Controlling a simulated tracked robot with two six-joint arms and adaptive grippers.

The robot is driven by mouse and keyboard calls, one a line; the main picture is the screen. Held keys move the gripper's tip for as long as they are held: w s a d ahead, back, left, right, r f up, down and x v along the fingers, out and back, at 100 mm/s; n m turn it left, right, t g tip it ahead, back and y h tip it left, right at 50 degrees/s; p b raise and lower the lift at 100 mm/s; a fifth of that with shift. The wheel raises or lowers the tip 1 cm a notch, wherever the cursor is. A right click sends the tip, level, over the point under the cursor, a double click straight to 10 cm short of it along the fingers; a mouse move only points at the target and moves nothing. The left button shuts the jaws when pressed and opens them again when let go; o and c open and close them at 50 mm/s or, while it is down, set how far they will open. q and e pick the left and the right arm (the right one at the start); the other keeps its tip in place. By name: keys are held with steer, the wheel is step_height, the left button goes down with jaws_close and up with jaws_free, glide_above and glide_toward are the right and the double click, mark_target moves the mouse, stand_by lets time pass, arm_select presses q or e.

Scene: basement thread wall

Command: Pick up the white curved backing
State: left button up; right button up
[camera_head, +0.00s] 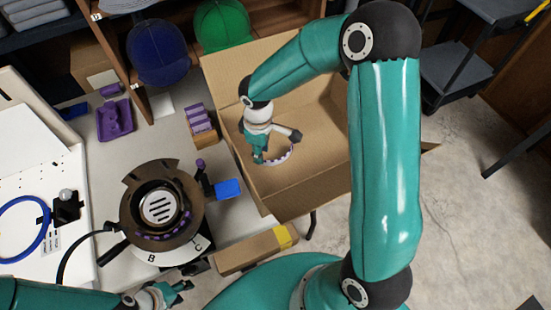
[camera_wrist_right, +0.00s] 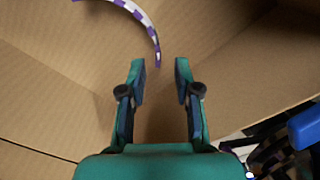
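The white curved backing is a thin arc with purple patches. It lies inside the open cardboard box (camera_head: 318,150), where part of it (camera_head: 281,158) shows beside my right gripper (camera_head: 262,157). In the right wrist view the backing (camera_wrist_right: 146,25) curves across the top, running out of the frame. My right gripper (camera_wrist_right: 160,68) is open there, with nothing between its fingers; the arc's lower end is just beyond the left fingertip, apparently apart from it. My left gripper (camera_head: 180,287) is at the bottom left, small and partly cut off, so its opening is unclear.
The box walls surround my right gripper. Left of it are a round heat press (camera_head: 160,205), a purple tray (camera_head: 115,119), a blue block (camera_head: 228,189) and a smaller box (camera_head: 245,252). Blue (camera_head: 157,53) and green (camera_head: 221,26) caps stand behind.

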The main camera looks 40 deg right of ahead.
steer(key=shift+w+d+f, duration=0.1)
steer(key=shift+w+f, duration=0.05)
steer(key=shift+f, duration=2.5)
jaws_close()
